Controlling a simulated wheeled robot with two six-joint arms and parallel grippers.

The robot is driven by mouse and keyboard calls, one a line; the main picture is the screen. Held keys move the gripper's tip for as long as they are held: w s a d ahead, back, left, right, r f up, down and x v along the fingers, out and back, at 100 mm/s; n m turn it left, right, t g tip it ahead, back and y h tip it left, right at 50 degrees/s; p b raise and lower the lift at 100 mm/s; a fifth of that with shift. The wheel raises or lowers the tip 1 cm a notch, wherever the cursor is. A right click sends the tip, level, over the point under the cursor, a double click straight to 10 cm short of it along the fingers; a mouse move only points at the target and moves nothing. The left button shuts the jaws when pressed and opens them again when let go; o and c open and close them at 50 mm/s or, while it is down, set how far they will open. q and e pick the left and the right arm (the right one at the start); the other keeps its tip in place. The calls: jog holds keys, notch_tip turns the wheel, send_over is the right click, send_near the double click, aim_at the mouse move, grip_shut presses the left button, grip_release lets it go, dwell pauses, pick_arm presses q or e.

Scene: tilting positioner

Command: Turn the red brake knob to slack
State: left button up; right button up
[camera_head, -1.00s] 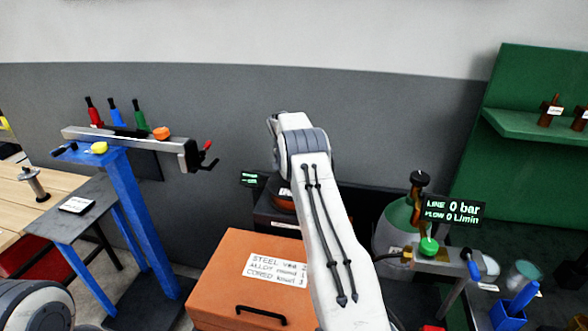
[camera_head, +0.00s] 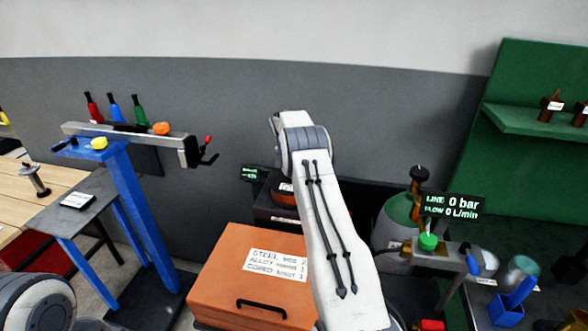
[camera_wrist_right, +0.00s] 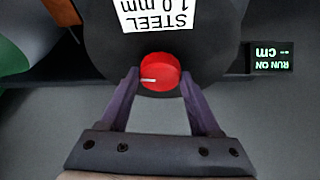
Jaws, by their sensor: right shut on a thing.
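The red brake knob (camera_wrist_right: 160,72) is in the right wrist view, on the face of a dark round spool housing (camera_wrist_right: 215,35). A white pointer line on it points to the left of the picture. My right gripper (camera_wrist_right: 159,78) has one finger on each side of the knob and is shut on it. In the head view my right arm stands in front of the spool area, so the knob and right gripper are hidden there. My left gripper is out of view; only a joint of my left arm shows at the lower left.
A white "STEEL 1.0 mm" label (camera_wrist_right: 160,12) and a small "RUN ON -- cm" display (camera_wrist_right: 271,57) are near the knob. An orange case (camera_head: 225,270) stands left of my right arm. A gas bottle (camera_head: 392,225) stands to its right.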

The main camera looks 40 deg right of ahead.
jog(key=n+t+b, duration=0.1)
jog(key=n, duration=0.2)
jog(key=shift+d+n+y, duration=0.1)
jog(key=shift+n+y, duration=0.2)
jog(key=shift+y, duration=0.1)
jog(key=n+t+y+b, duration=0.1)
jog(key=n, duration=0.2)
jog(key=shift+s+d+n, duration=0.1)
jog(key=shift+d+n, duration=0.05)
jog(key=shift+n, duration=0.15)
jog(key=n+y, duration=0.1)
jog(key=n, duration=0.1)
jog(key=shift+r+n, duration=0.1)
jog(key=shift+n, duration=0.3)
jog(key=shift+d+r+n+y, duration=0.1)
jog(key=shift+n+y, duration=0.5)
jog(key=shift+n, duration=0.6)
jog(key=shift+n+y+p, duration=0.5)
jog(key=shift+n+p, duration=0.65)
jog(key=shift+n, duration=0.25)
jog(key=o, duration=1.4)
